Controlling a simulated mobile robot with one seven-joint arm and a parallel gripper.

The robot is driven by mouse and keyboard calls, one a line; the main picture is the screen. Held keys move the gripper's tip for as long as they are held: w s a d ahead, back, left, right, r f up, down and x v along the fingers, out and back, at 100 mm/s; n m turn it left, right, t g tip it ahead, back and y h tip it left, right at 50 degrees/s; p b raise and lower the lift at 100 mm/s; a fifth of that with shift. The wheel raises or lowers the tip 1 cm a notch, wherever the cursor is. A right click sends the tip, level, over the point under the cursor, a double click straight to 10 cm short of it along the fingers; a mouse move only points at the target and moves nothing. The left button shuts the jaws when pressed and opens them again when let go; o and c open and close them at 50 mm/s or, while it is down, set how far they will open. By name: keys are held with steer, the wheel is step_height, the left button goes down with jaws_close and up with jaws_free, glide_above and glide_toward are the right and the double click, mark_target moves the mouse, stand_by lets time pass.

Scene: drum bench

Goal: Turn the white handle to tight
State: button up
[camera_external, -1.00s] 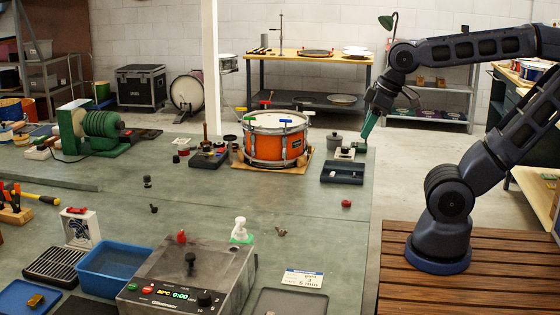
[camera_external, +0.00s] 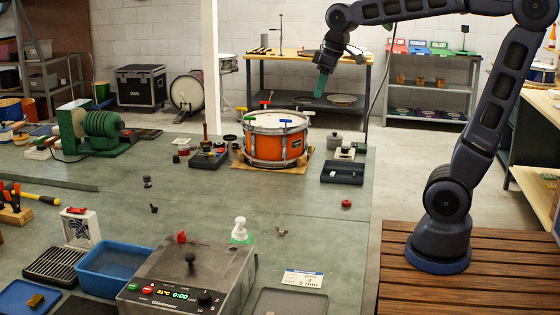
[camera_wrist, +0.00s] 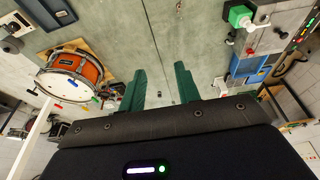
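The orange drum (camera_external: 276,149) stands upright on a wooden board on the bench. Several small coloured handles stand around its top: a red one (camera_external: 265,104), a blue one (camera_external: 286,121) and a green one (camera_external: 309,112). I cannot clearly pick out a white handle against the pale drumhead. My gripper (camera_external: 321,93) hangs in the air above and to the right of the drum, apart from it. In the wrist view its two green fingers (camera_wrist: 161,84) are spread with nothing between them, and the drum (camera_wrist: 86,70) shows at the left.
A black tray (camera_external: 342,173) and a grey pot (camera_external: 334,141) are right of the drum. A metal box with a display (camera_external: 190,275) and a blue bin (camera_external: 114,268) are in front. The middle bench is mostly clear.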

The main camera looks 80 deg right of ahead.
steer(key=w+d+g, duration=0.1)
steer(key=w+d, duration=0.3)
steer(key=d, duration=0.5)
steer(key=w+d+f, duration=0.1)
steer(key=w+d, duration=0.4)
steer(key=d, duration=0.4)
steer(key=w+d+g, duration=0.1)
steer(key=w+d, duration=0.3)
steer(key=d, duration=0.4)
steer(key=shift+g, duration=0.6)
steer(key=d+f, duration=0.4)
steer(key=d, duration=0.5)
steer(key=s+d+f, duration=0.1)
steer(key=d+f, duration=0.3)
steer(key=d, duration=0.6)
steer(key=d+f, duration=0.4)
steer(key=d, duration=0.5)
steer(key=shift+s+d+f, duration=0.2)
steer(key=shift+d+f, duration=0.1)
step_height(320, 180, down, 10)
steer(key=shift+f, duration=0.1)
jaws_close()
